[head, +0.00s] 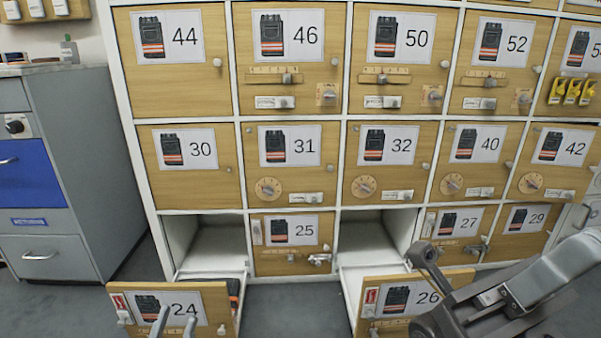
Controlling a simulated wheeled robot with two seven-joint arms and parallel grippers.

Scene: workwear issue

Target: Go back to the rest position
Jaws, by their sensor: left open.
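My left gripper (174,322) is at the bottom left, in front of the pulled-out drawer 24 (216,292). Its two fingertips stand apart with nothing seen between them, so it is open. Its arm is below the picture. My right arm comes in from the lower right, and its dark end (437,290) overlaps the right part of the pulled-out drawer 26 (370,307). I cannot make out the state of the right gripper's jaws.
A cabinet of numbered wooden doors (190,170) fills the middle. Drawers 24 and 26 jut out at the bottom; a dark, orange-striped item (234,288) shows in drawer 24. A grey cabinet with a blue drawer (30,175) stands left. Grey floor (285,310) lies between the open drawers.

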